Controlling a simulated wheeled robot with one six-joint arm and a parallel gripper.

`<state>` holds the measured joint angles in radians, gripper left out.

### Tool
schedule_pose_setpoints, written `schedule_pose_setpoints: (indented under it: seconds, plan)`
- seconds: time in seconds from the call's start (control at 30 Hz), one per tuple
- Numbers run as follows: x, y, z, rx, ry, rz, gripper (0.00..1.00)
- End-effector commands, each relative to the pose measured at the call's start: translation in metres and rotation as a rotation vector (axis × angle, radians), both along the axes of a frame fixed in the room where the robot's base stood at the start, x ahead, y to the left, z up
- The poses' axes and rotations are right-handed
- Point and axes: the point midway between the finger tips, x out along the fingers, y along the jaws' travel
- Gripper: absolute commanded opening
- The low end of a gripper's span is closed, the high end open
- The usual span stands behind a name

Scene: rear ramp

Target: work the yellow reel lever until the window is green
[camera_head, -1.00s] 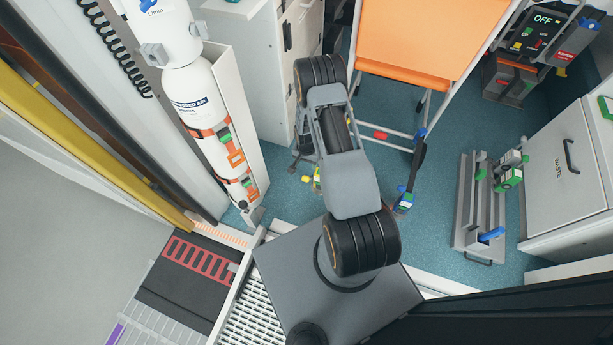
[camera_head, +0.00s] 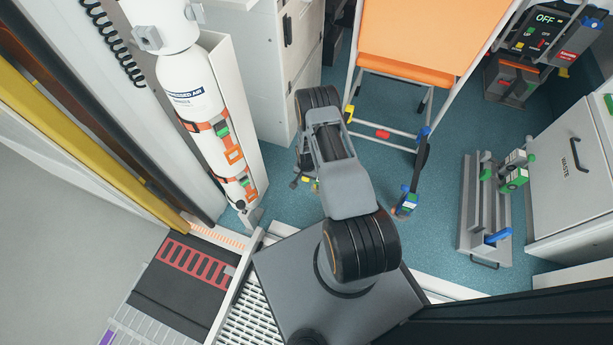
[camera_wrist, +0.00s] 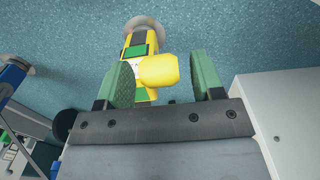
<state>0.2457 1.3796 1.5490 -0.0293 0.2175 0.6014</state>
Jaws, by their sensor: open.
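The yellow reel lever's rounded yellow end (camera_wrist: 159,71) shows in the wrist view, between the two green fingers of my gripper (camera_wrist: 162,68). The fingers are open, with a visible gap on the right side; the left finger is close to the lever, and I cannot tell whether it touches. Behind the lever stands a yellow body with a green patch (camera_wrist: 139,50), which sits at a pale round base. I cannot tell whether this patch is the window. In the head view my arm hides most of the reel, and only small yellow bits show beside the gripper.
An orange chair (camera_head: 415,75) with straps stands ahead, its legs close right of my arm. A white compressed-air cylinder (camera_head: 190,90) stands left. A grey rack (camera_head: 470,205) and a white waste cabinet (camera_head: 568,190) stand right.

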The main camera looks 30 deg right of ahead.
Motion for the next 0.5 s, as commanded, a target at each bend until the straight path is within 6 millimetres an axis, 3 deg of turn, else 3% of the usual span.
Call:
schedule_pose_setpoints:
  seconds: [0.2, 0.5]
  plan:
    - [0.0001, 0.0002, 0.0003, 0.0, 0.0, 0.0, 0.6]
    - [0.0, 0.0003, 0.0005, 0.0, 0.0, 0.001, 0.32]
